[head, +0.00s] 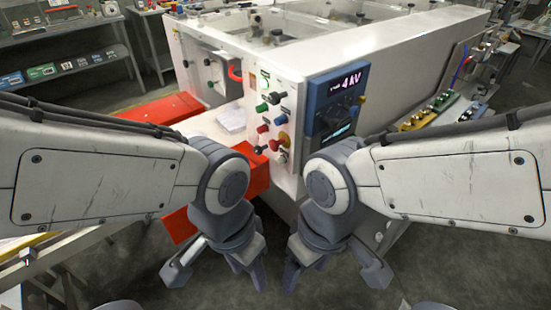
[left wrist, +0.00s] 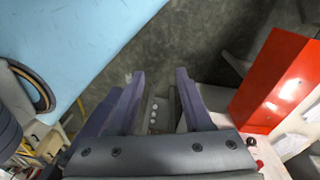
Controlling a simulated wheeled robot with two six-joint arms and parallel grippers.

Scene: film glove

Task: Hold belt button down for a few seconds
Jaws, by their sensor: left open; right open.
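The white machine's control panel (head: 272,110) faces me in the head view, with several coloured knobs and buttons. They include a green one (head: 262,107), a red one (head: 263,129) and a blue one (head: 281,119). I cannot read which is the belt button. My left gripper (head: 247,272) hangs open and empty, below and in front of the panel. In the left wrist view its two fingers (left wrist: 160,78) are spread with nothing between them. My right gripper (head: 304,273) hangs open and empty, mirroring the left. Neither gripper touches the panel.
A blue display unit (head: 337,103) reading a kV value sits right of the buttons. Red guards (head: 165,110) flank the machine's front opening; one red part also shows in the left wrist view (left wrist: 275,85). A shelf (head: 70,75) stands back left. Grey floor lies below my grippers.

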